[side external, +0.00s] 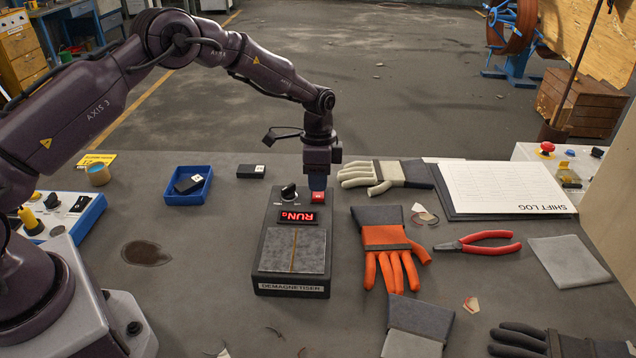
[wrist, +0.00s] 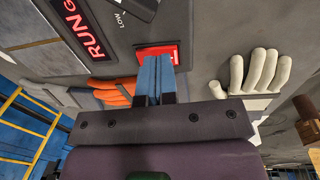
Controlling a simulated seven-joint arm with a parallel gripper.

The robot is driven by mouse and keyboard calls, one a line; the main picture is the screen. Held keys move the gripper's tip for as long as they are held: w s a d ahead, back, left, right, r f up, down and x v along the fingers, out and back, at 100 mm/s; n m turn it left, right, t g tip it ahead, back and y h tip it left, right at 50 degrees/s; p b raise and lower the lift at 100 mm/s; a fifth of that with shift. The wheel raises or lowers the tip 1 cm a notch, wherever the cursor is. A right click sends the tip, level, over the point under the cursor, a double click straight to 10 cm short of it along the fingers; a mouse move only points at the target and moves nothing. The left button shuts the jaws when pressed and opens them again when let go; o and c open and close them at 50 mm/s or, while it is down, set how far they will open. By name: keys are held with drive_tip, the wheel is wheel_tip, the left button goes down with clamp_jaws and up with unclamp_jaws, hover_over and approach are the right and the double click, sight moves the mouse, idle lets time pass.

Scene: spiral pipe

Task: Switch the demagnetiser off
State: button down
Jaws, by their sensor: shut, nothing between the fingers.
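The demagnetiser (side external: 263,262) is a dark box on the bench with a grey plate on top and a name label on its front. A black knob (side external: 289,192) sits left of a red button (side external: 318,198). In the wrist view the red button (wrist: 172,48) shows just beyond my fingertips. My gripper (side external: 318,187) is shut and empty, pointing down at the red button. I cannot tell whether the fingertips touch it.
Red-handled pliers (side external: 480,242) and a shift log (side external: 510,188) lie further right. A blue tray (side external: 188,198) stands to the left.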

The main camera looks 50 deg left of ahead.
wheel_tip(320, 180, up, 13)
drive_tip(key=w+a, duration=0.1)
drive_tip(key=shift+r, duration=0.1)
idle(0.4)
drive_tip(key=shift+s+d+r, duration=0.15)
drive_tip(key=shift+s+d, duration=0.25)
drive_tip(key=f, duration=0.9)
drive_tip(key=s+d+f, duration=0.1)
drive_tip(key=f, duration=0.4)
drive_tip(key=shift+s+d, duration=0.1)
